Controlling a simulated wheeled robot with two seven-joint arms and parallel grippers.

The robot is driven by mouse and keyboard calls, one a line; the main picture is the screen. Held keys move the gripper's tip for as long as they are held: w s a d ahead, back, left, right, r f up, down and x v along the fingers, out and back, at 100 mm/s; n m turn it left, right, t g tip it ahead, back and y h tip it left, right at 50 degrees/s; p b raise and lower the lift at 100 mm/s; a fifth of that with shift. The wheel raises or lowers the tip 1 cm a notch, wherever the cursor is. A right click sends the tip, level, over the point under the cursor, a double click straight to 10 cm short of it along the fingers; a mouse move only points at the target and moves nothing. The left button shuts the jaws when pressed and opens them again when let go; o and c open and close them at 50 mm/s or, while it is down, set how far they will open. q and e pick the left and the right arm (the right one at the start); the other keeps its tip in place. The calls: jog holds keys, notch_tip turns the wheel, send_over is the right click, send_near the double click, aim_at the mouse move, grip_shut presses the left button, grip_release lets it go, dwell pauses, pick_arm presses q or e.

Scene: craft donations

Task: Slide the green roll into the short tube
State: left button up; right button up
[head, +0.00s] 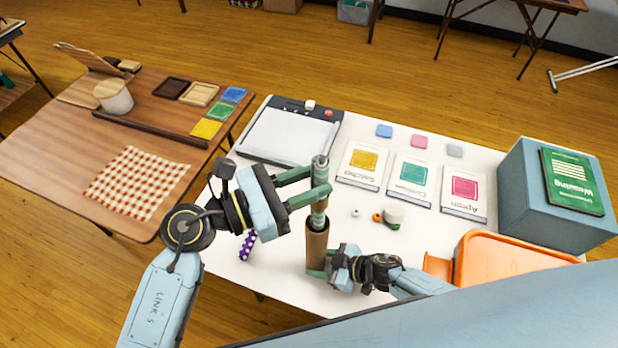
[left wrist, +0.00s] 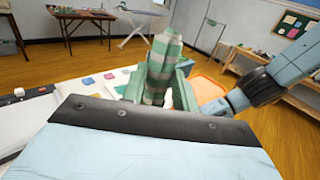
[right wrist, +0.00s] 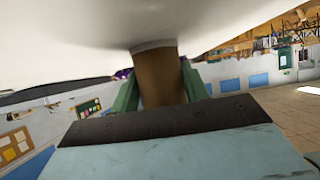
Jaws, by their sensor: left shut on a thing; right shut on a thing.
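The green roll (head: 319,213), a green and pale checked roll, is upright in my left gripper (head: 320,185). It also shows between the fingers in the left wrist view (left wrist: 160,65). The short tube (head: 317,248) is brown cardboard and stands upright directly below the roll. The roll's lower end is at the tube's mouth; I cannot tell how far inside it is. My right gripper (head: 320,268) is shut around the tube's lower part. The right wrist view shows the tube (right wrist: 158,75) between its fingers, its end against or very near the white table.
The white table (head: 283,270) holds a paper trimmer (head: 290,135), several pattern packets (head: 408,180), small spools (head: 393,214) and a purple dotted strip (head: 248,246). An orange bin (head: 510,262) and a blue box (head: 535,195) stand at the right. A wooden table (head: 60,150) is at the left.

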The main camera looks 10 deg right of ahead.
aim_at(311, 213)
pick_arm(q)
jog(key=shift+f, duration=0.25)
jog(key=shift+f, duration=1.1)
jog(key=shift+f, duration=0.3)
jog(key=shift+f, duration=3.4)
jog(key=o, duration=1)
jog(key=shift+o, duration=0.2)
jog(key=shift+a, duration=0.1)
jog(key=s+a, duration=0.2)
jog(key=a, duration=0.9)
jog(key=shift+s+a, duration=0.15)
jog(key=shift+a, duration=0.15)
